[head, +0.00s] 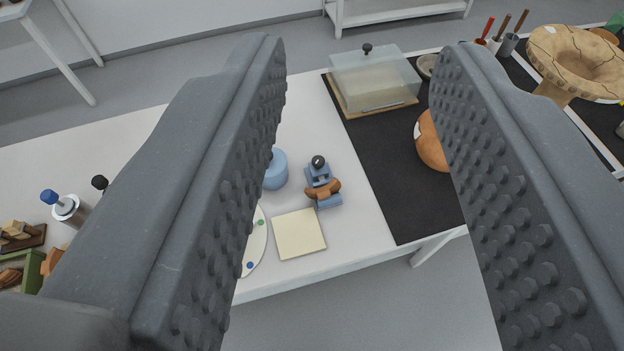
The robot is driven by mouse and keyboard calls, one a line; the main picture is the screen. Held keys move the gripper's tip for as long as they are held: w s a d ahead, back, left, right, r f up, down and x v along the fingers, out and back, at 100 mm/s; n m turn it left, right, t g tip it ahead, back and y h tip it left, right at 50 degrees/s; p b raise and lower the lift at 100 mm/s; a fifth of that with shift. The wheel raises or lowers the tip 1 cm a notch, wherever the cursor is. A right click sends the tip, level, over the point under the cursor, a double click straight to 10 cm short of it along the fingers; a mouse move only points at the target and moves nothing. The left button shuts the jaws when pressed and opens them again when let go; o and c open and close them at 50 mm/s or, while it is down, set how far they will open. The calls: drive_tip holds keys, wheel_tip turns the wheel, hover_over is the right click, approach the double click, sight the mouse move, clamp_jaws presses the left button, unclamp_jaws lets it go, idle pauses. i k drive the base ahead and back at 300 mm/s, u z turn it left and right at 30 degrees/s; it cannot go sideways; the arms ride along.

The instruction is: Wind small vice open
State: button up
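The small vice (323,187) stands on the white table, seen from above in the head view. It is blue, with a black knob (318,161) at its far end. A brown curved piece (322,191) lies across its jaws; whether it is clamped I cannot tell. My gripper (362,50) is open and empty, its two grey studded fingers spread wide on either side of the view. The vice shows between the fingers, well below and apart from them.
A blue container (275,170) stands just left of the vice, partly behind my left finger. A cream pad (299,233) lies nearer the table edge. A black mat (375,150) holds a clear-lidded box (374,78) and an orange-brown pot (431,143). Bare table (300,110) lies beyond the vice.

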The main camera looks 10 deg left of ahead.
sight(318, 161)
drive_tip(key=u, duration=0.35)
drive_tip(key=i, duration=1)
drive_tip(key=z, duration=0.05)
